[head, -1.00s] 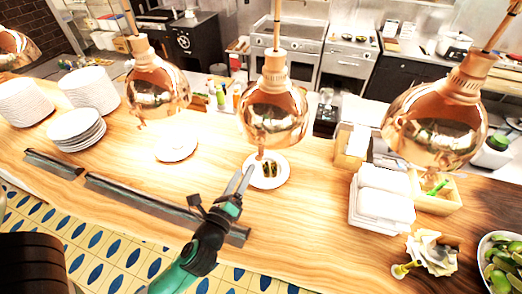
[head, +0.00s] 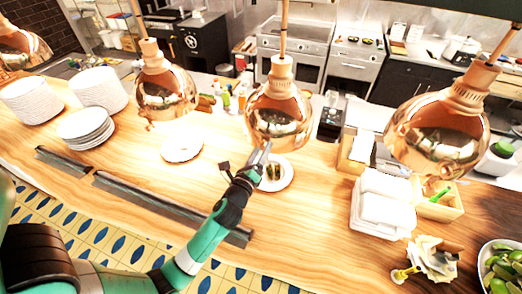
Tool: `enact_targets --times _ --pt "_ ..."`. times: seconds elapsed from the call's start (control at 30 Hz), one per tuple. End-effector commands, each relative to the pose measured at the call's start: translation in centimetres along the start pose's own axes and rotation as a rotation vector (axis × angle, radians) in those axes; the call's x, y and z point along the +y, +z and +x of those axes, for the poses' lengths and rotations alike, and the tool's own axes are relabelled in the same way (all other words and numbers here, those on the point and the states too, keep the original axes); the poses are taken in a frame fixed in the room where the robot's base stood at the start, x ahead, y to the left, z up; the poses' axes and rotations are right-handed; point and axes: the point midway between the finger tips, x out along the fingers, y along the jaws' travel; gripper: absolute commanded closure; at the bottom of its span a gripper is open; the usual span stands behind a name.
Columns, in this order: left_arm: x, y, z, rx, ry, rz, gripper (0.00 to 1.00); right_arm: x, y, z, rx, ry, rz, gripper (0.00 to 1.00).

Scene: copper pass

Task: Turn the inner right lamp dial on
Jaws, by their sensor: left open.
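The inner right lamp (head: 280,112) is a round copper shade hanging on a rod over the wooden counter, near the middle of the head view. Its dial is at the lower front of the shade, and my gripper's fingertips mostly hide it. My left gripper (head: 261,153) is open, with its fingers pointing up at the shade's lower rim. I cannot tell whether the fingers touch the dial or whether this lamp is lit. My right gripper is not in view.
Other copper lamps hang at left (head: 165,90) and right (head: 437,130). Below the inner right lamp a plate (head: 287,178) holds food. Stacked plates (head: 86,128), white containers (head: 380,205) and a bowl of limes (head: 497,265) stand on the counter (head: 310,240).

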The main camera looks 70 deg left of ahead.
Motion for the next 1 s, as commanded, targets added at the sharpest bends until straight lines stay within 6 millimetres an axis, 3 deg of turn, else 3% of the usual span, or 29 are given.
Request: enact_targets --times 0.17,0.5,1.0 --pt "0.01 -0.01 -0.02 0.000 0.000 0.000 0.40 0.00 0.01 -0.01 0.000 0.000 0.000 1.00" --pt "0.00 0.00 -0.05 0.000 0.000 -0.001 1.00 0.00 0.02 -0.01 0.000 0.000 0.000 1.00" --pt "0.06 -0.07 -0.05 -0.002 -0.002 -0.062 1.00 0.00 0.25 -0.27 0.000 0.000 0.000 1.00"
